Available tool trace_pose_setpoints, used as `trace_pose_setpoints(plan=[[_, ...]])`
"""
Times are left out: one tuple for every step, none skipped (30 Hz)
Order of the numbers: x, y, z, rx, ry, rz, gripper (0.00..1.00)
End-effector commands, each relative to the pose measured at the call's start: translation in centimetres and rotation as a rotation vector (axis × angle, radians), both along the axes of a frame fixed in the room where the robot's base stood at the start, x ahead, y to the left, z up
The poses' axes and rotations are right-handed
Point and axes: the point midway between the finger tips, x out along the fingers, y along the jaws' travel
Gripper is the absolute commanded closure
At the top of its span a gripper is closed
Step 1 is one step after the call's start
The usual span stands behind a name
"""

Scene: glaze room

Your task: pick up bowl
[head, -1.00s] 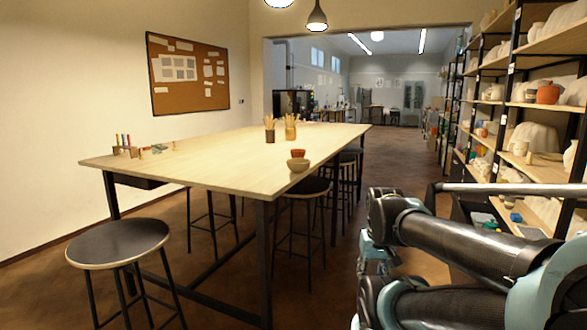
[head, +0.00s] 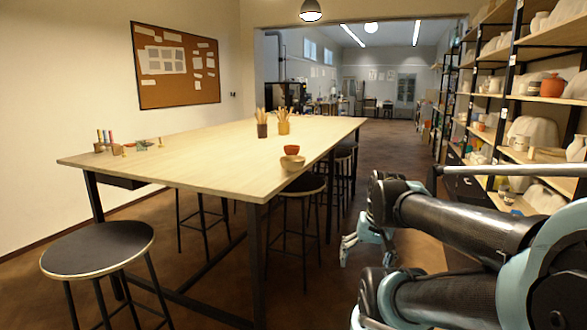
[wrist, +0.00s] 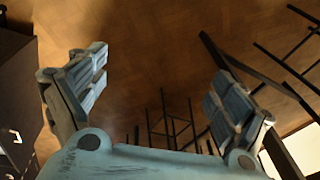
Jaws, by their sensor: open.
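A tan bowl (head: 292,163) stands upright on the right edge of the long wooden table (head: 180,170) in the head view. A smaller orange-red bowl (head: 291,150) is just behind it; I cannot tell whether the two touch. My gripper (head: 352,246) is to the right of the table and lower than its top, apart from both bowls. In the wrist view my gripper (wrist: 158,72) has its fingers spread wide with nothing between them, over the brown floor. Neither bowl is in the wrist view.
Two pencil cups (head: 262,130) (head: 283,127) stand farther back on the table. Black stools (head: 97,249) (head: 303,186) stand at its front left and along its right side. Shelves of pottery (head: 545,100) line the right. The aisle floor (head: 385,160) between table and shelves is clear.

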Motion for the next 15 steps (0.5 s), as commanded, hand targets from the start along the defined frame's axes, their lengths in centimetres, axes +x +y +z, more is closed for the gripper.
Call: trace_pose_setpoints(plan=[[0.9,0.7,0.8,0.044,0.013,-0.044,0.0],[1.4,1.2,1.2,0.075,0.021,-0.076,0.0],[2.1,1.9,1.8,0.117,0.034,-0.118,0.0],[2.6,2.4,2.2,0.149,0.044,-0.151,0.0],[3.2,2.9,2.6,0.18,0.057,-0.182,0.0],[3.9,3.5,3.2,0.222,0.072,-0.222,0.0],[4.6,4.0,3.6,0.253,0.085,-0.254,0.0],[5.2,4.4,4.0,0.285,0.097,-0.285,0.0],[6.0,5.0,4.6,0.325,0.116,-0.325,0.0],[6.6,5.4,5.0,0.355,0.132,-0.355,0.0],[7.3,5.8,5.4,0.386,0.146,-0.383,0.0],[8.2,6.3,6.0,0.426,0.167,-0.423,0.0],[8.9,6.6,6.4,0.455,0.182,-0.451,0.0],[9.6,7.0,6.8,0.484,0.199,-0.479,0.0],[10.5,7.4,7.3,0.525,0.223,-0.515,0.0]])
